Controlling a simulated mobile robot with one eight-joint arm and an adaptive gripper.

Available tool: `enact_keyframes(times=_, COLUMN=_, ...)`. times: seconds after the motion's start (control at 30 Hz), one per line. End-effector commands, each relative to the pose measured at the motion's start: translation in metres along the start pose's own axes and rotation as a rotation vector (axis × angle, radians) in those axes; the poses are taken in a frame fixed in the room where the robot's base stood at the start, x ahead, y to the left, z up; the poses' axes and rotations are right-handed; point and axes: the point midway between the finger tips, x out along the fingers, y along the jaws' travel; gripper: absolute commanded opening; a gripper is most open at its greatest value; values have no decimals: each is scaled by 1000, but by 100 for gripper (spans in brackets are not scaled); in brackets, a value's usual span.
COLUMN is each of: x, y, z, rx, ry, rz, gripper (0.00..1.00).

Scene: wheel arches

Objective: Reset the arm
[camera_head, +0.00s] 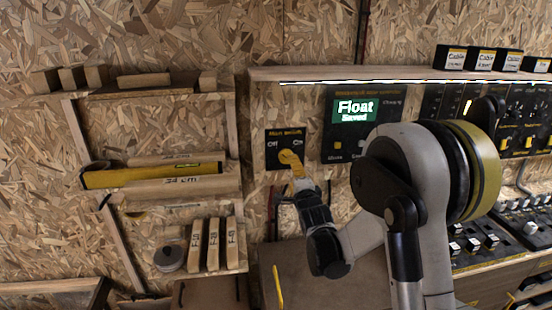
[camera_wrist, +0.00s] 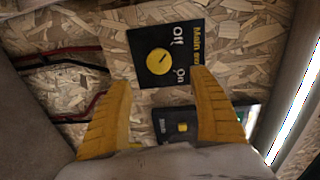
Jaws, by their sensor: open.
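My gripper (camera_head: 290,160) has yellow fingers and is in front of the main switch panel (camera_head: 272,136) on the chipboard wall. In the wrist view my gripper (camera_wrist: 160,100) is open, its two fingers apart with nothing between them. Past the fingertips is the black switch panel (camera_wrist: 185,38) with a round yellow knob (camera_wrist: 158,62) and Off and On labels. The knob shows no contact with the fingers. In the head view my arm (camera_head: 420,180) reaches in from the lower right, and the gripper hides part of the panel.
A display panel (camera_head: 348,125) showing "Float" is right of the switch. A wooden shelf (camera_head: 300,75) with a lit strip runs above. Left is a rack with wooden blocks (camera_head: 212,245) and a yellow level (camera_head: 150,175). Red and black cables (camera_wrist: 60,62) run along the wall.

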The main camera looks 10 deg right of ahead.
Motion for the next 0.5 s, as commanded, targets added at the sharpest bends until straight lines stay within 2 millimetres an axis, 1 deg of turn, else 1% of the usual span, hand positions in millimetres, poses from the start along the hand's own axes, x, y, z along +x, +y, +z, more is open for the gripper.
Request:
enact_keyframes(times=0.07, x=-11, y=-11, z=-2, rx=-62, ry=3, rz=37, gripper=71)
enact_keyframes(times=0.17, x=-37, y=-26, z=-6, rx=-199, ry=-1, rz=120, gripper=71)
enact_keyframes(times=0.27, x=-75, y=-39, z=-10, rx=-372, ry=-26, rz=223, gripper=71)
enact_keyframes(times=0.3, x=-91, y=-42, z=-11, rx=-441, ry=-42, rz=263, gripper=71)
enact_keyframes(times=0.37, x=-118, y=-45, z=-12, rx=-543, ry=-73, rz=323, gripper=71)
enact_keyframes(times=0.4, x=-138, y=-46, z=-13, rx=-613, ry=-98, rz=361, gripper=71)
enact_keyframes(times=0.47, x=-168, y=-45, z=-13, rx=-713, ry=-142, rz=417, gripper=71)
enact_keyframes(times=0.5, x=-189, y=-43, z=-13, rx=-779, ry=-177, rz=452, gripper=71)
